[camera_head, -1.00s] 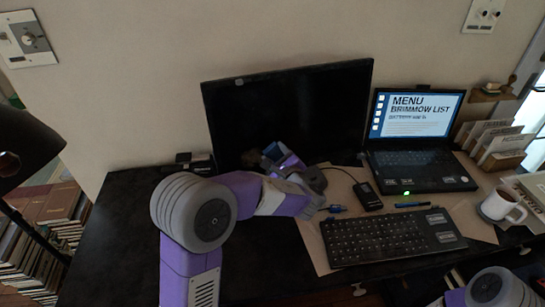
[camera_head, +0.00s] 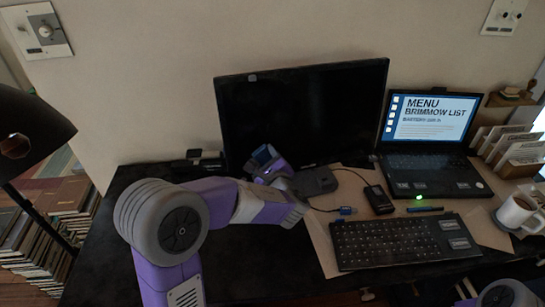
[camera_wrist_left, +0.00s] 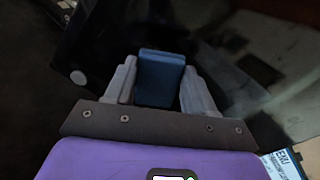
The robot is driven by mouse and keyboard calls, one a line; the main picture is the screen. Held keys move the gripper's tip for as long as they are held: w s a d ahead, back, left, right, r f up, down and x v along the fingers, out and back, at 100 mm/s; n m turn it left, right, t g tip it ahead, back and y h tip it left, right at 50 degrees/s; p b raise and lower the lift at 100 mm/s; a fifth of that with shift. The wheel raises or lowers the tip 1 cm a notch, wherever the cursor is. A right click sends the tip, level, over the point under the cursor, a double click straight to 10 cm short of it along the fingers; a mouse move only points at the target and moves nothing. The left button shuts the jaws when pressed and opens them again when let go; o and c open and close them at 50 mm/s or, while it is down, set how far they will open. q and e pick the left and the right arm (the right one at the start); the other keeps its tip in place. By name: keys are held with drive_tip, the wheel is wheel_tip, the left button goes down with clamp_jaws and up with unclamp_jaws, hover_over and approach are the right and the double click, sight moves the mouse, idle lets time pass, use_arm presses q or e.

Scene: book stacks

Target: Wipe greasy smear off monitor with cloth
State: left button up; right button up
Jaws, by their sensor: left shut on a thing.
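The black monitor (camera_head: 310,105) stands at the back of the desk, its dark screen facing me. My left gripper (camera_head: 264,155) is in front of its lower left part. In the left wrist view the left gripper (camera_wrist_left: 160,88) is shut on a folded blue cloth (camera_wrist_left: 160,76), which sits between the two grey fingers. The monitor screen (camera_wrist_left: 225,45) fills much of that view, with a dull brownish patch (camera_wrist_left: 255,68) right of the fingers; I cannot tell if it is smear or reflection. Whether the cloth touches the screen is unclear. My right gripper is out of view.
A lit laptop (camera_head: 430,145) stands right of the monitor. A lamp (camera_head: 25,135) is at far left. The desk's left part is fairly clear.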

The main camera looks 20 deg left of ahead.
sight(248, 154)
use_arm(q)
drive_tip(key=shift+s+a, duration=1.45)
drive_tip(key=shift+a, duration=0.15)
drive_tip(key=shift+r, duration=0.1)
drive_tip(key=shift+w+d, duration=1.85)
drive_tip(key=shift+d, duration=0.15)
drive_tip(key=shift+w+d, duration=1.8)
drive_tip(key=shift+d, duration=0.2)
drive_tip(key=shift+a, duration=0.1)
drive_tip(key=shift+s+a, duration=3.7)
drive_tip(key=shift+a, duration=0.2)
drive_tip(key=shift+d+r, duration=0.1)
drive_tip(key=shift+d, duration=0.05)
drive_tip(key=shift+v, duration=2.95)
